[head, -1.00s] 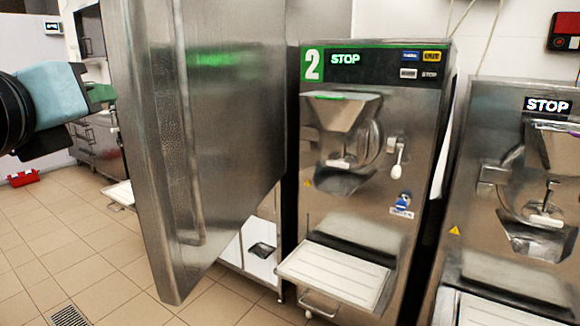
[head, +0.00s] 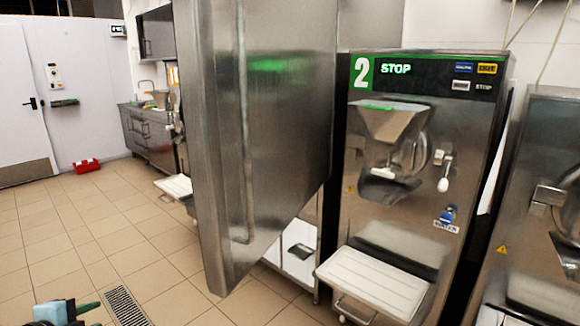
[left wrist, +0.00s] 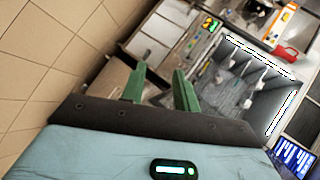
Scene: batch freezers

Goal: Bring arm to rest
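My left gripper (head: 88,307) shows at the bottom left edge of the head view, low over the tiled floor, with only part of its blue-grey body and a green finger visible. In the left wrist view my left gripper (left wrist: 159,68) has its two green fingers apart, with nothing held between them. The rest of the left arm is out of the head view. My right gripper is in neither view.
Another freezer (head: 540,200) is at the right. A red box (head: 87,166) lies on the floor. Open tiled floor (head: 60,240) is at the left.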

